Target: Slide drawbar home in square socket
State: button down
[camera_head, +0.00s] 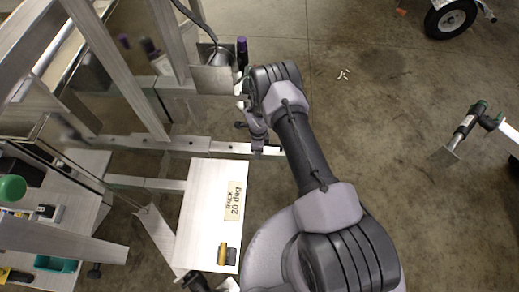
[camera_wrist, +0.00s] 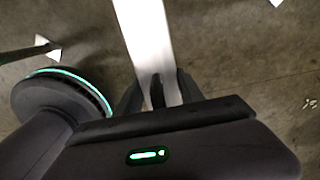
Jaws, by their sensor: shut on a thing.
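The drawbar (camera_head: 230,147), a bare silver square bar, lies level across the middle of the head view. Its left end meets a thicker square tube (camera_head: 185,143) under the trailer frame, which looks like the socket; how deep the bar sits in it I cannot tell. My gripper (camera_head: 258,146) is on the bar near its right end. In the wrist view my gripper (camera_wrist: 158,92) has its fingers on both sides of the bar (camera_wrist: 146,35), shut on it. The bar runs away to the top of that view. The socket mouth is not clear there.
A white board (camera_head: 205,215) with a "Rack 20 deg" label (camera_head: 234,201) stands below the bar. Aluminium trailer frames (camera_head: 118,65) fill the left. A purple-capped bottle (camera_head: 242,52) stands above my gripper. The concrete floor on the right is mostly open, with a wheel (camera_head: 451,18) at the far corner.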

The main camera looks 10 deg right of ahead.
aim_at(219, 146)
jog(key=shift+w+a+r, duration=0.1)
jog(key=shift+w+a, duration=0.8)
jog(key=shift+a, duration=1.75)
jog(key=shift+w+a+f, duration=0.1)
jog(key=shift+w+a, duration=0.75)
jog(key=shift+a, duration=1.8)
jog(key=shift+w+a+r, duration=0.1)
jog(key=shift+w+a, duration=0.8)
jog(key=shift+a, duration=1.75)
